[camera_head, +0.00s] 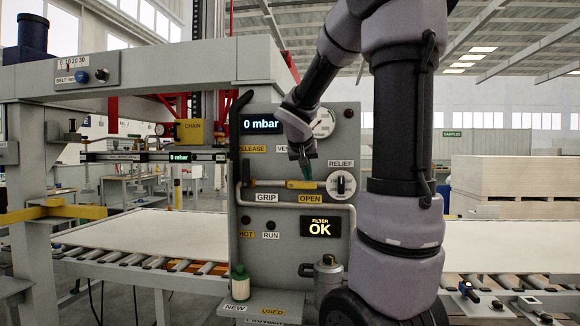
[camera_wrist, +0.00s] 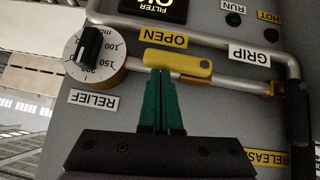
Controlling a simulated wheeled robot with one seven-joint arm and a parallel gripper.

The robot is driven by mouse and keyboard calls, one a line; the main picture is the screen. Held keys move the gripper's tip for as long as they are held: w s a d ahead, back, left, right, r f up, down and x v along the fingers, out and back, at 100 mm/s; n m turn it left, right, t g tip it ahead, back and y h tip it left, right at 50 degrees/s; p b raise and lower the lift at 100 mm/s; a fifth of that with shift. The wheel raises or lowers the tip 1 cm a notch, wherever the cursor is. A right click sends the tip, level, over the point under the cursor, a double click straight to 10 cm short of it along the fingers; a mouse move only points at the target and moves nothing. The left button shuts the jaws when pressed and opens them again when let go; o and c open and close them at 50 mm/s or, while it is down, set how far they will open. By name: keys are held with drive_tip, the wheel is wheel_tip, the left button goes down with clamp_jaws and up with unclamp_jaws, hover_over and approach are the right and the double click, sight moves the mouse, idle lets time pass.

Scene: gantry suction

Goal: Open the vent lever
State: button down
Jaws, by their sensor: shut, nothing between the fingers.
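The lever with a yellow handle (camera_head: 301,184) lies horizontally across the grey panel, its handle just above the OPEN label (camera_head: 311,199). My gripper (camera_head: 306,170) is over the panel, above the handle's right part. Its green fingers are shut together and empty, and the tips (camera_wrist: 161,72) overlap the handle's edge in the wrist view; contact is unclear. The VENT label (camera_head: 281,149) is partly hidden by my arm.
The RELIEF knob (camera_head: 342,184) sits close to the right of the handle. A bent grey pipe (camera_head: 290,205) runs below the lever. A 0 mbar display (camera_head: 261,123) and a gauge (camera_head: 323,122) are above. A FILTER OK screen (camera_head: 321,226) is below.

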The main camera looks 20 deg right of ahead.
drive_tip(key=w+d+r+v, duration=0.1)
drive_tip(key=d+r+v, duration=0.1)
drive_tip(key=v, duration=1.1)
drive_tip(key=s+a+f+n+y, duration=0.2)
drive_tip(key=s+a+f+y, duration=0.5)
drive_tip(key=s+a+f, duration=0.6)
drive_tip(key=s+a, duration=0.1)
drive_tip(key=s, duration=0.3)
drive_tip(key=shift+a+f+y, duration=0.2)
drive_tip(key=shift+a+y, duration=0.05)
drive_tip(key=shift+y, duration=0.15)
